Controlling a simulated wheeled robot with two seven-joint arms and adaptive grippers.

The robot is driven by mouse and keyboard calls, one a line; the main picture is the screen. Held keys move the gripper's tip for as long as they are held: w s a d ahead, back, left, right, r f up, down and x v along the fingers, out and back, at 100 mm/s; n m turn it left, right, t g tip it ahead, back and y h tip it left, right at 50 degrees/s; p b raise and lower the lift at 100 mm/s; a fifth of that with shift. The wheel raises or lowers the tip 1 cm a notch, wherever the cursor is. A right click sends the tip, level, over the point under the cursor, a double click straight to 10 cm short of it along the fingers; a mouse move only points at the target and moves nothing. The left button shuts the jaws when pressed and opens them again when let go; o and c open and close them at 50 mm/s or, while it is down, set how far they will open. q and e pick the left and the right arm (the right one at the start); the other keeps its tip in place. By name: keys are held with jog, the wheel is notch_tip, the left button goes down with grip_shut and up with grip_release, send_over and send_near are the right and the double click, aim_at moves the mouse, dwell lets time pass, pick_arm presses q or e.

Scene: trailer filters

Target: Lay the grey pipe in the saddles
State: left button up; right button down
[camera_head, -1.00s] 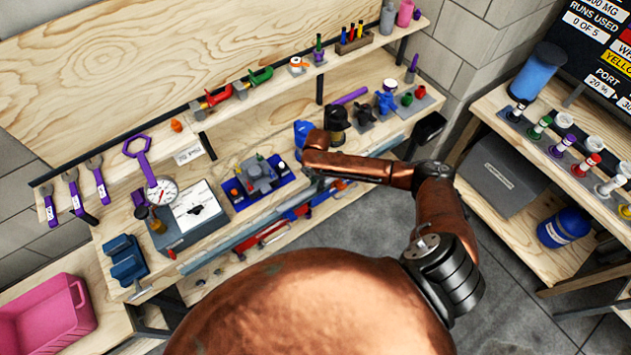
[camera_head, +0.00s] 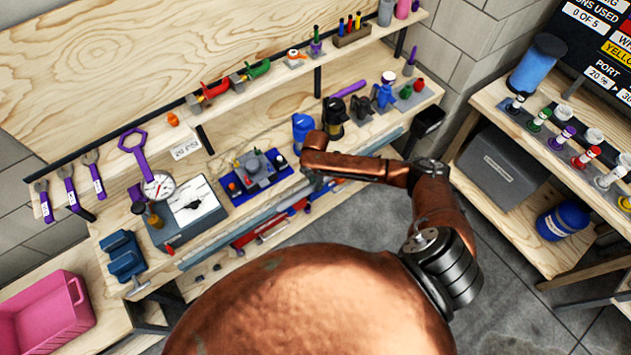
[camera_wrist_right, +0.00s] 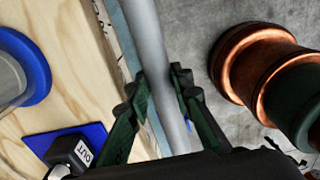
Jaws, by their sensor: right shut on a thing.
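The grey pipe (camera_wrist_right: 150,40) runs lengthwise between the two dark green fingers of my right gripper (camera_wrist_right: 163,95) in the right wrist view. My right gripper is shut on it. In the head view my right gripper (camera_head: 318,184) is at the bench's front edge, mostly hidden by its own wrist. Part of the pipe (camera_head: 265,219) seems to show beside the front edge there. My left gripper is not in view.
Tools lie on the shelf below. A pink bin (camera_head: 45,315) is at left, and a second bench (camera_head: 500,100) at right.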

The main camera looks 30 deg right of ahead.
jog(key=shift+f+b, duration=0.3)
jog(key=shift+f, duration=0.65)
jog(key=shift+p, duration=1)
dwell(1.0)
jog(key=shift+f+b, duration=1)
jog(key=shift+f, duration=0.9)
jog(key=c, duration=1.6)
grip_release()
notch_tip(320, 180, up, 12)
jog(key=shift+r, duration=0.1)
